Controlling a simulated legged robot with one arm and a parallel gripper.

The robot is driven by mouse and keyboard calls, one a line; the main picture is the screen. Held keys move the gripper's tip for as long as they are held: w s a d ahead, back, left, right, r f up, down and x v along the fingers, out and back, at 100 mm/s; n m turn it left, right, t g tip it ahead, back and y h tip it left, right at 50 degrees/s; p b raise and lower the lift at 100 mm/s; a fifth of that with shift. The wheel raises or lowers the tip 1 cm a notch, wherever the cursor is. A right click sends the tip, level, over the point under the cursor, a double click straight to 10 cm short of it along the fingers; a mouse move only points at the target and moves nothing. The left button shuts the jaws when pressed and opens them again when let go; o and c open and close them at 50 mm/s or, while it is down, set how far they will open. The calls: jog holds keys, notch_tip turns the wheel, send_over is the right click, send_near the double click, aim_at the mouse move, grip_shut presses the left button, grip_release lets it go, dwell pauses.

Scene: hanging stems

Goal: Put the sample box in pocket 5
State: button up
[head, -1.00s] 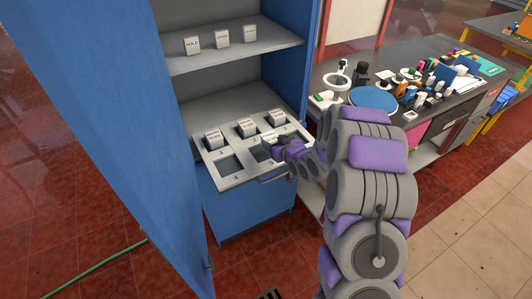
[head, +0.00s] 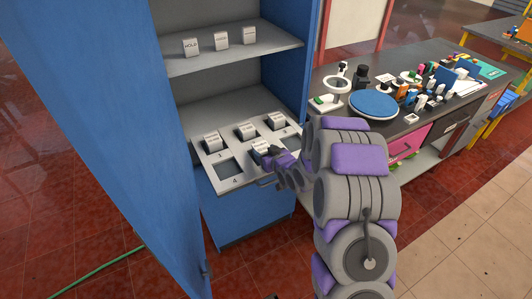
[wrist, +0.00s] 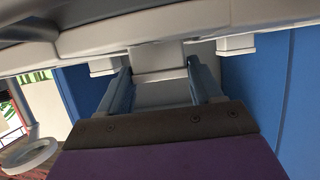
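The sample box (head: 259,147) is a small pale box at the middle of the tray's front row, at pocket 5. I cannot tell whether it is fully seated there. My gripper (head: 272,157) reaches it from the front right. In the wrist view the two blue fingers of my gripper (wrist: 162,88) lie along both sides of the pale box (wrist: 165,92), with no clear gap. The pocket tray (head: 205,161) is grey with numbered openings. The front-left pocket 4 (head: 229,168) is empty. My gripper hides part of the front-right area.
More stand on the upper shelf (head: 240,51). The open blue door (head: 120,130) flanks the left. A cluttered bench (head: 425,120) stands right.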

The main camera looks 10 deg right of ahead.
jog(key=o, duration=0.4)
jog(key=shift+s+d+r, duration=0.2)
jog(key=shift+s+r, duration=0.15)
jog(key=shift+s, duration=0.1)
jog(key=s+d+r+m+g+h+p, duration=0.1)
jog(key=s+d+r+g+h, duration=0.2)
jog(key=s, duration=0.6)
jog(key=s+d+r+g+p, duration=0.1)
jog(key=s+d+r+g, duration=0.1)
jog(key=s+r, duration=0.45)
jog(key=s+d+r+m+g+h, duration=0.1)
jog(key=s+d+r+g+h, duration=0.15)
jog(key=s, duration=0.75)
jog(key=s+a+r+g, duration=0.2)
jog(key=s, duration=0.6)
jog(key=s+a+r+g+y, duration=0.1)
jog(key=s+a+r+g, duration=0.1)
jog(key=s, duration=0.7)
jog(key=s+a+r+m+g+y, duration=0.1)
jog(key=s+a+r+g, duration=0.1)
jog(key=s, duration=0.7)
jog(key=shift+a+r+g, duration=0.4)
jog(key=shift+a+g, duration=0.15)
jog(key=shift+a, duration=0.2)
